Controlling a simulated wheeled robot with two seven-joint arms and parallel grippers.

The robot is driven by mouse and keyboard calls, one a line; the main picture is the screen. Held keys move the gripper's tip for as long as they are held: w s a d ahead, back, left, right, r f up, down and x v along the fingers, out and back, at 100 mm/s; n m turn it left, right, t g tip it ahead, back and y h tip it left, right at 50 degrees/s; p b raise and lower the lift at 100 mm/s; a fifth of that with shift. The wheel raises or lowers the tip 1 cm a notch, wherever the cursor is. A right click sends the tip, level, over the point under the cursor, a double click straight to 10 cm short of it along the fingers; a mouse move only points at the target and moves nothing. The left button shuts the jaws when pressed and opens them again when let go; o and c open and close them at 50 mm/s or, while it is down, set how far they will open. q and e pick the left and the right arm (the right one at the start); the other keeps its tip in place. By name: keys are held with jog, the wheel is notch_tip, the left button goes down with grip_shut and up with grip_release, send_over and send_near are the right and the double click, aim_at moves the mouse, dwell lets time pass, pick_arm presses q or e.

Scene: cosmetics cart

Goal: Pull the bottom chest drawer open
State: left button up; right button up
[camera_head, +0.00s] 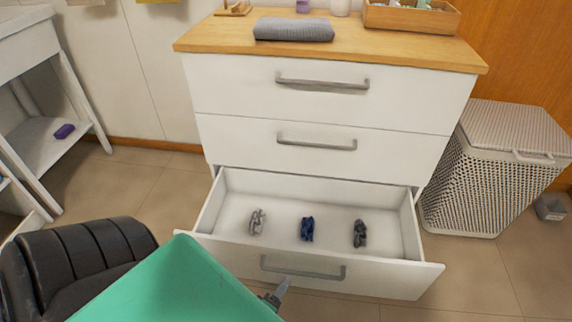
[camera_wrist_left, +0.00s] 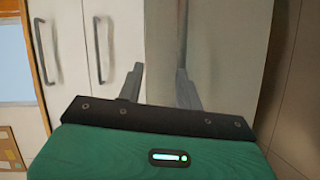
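The white chest (camera_head: 288,132) stands ahead with its bottom drawer (camera_head: 340,254) pulled well out. Inside the drawer lie a light grey bundle (camera_head: 256,221), a dark blue bundle (camera_head: 307,229) and a dark grey bundle (camera_head: 360,233). The drawer's grey bar handle (camera_head: 303,272) is on its front. My left gripper (camera_head: 277,294) is just below the handle in the head view, mostly hidden by my green arm cover. The left wrist view shows its two fingers (camera_wrist_left: 158,80) spread apart with nothing between them. Whether a finger touches the handle, I cannot tell. My right gripper is not in view.
A folded grey towel (camera_head: 293,29) and a wooden tray (camera_head: 411,17) sit on the chest's wooden top (camera_head: 375,48). A white wicker hamper (camera_head: 480,185) stands close on the right. A white shelf stand (camera_head: 40,148) is on the left. Tiled floor is clear left of the chest.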

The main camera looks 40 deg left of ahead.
pick_arm(q)
jog(key=s+d+f, duration=0.1)
jog(key=s+f, duration=0.1)
jog(key=s, duration=0.7)
jog(key=shift+s+d, duration=0.2)
dwell(0.4)
jog(key=shift+r, duration=0.15)
dwell(0.4)
jog(key=shift+w, duration=0.1)
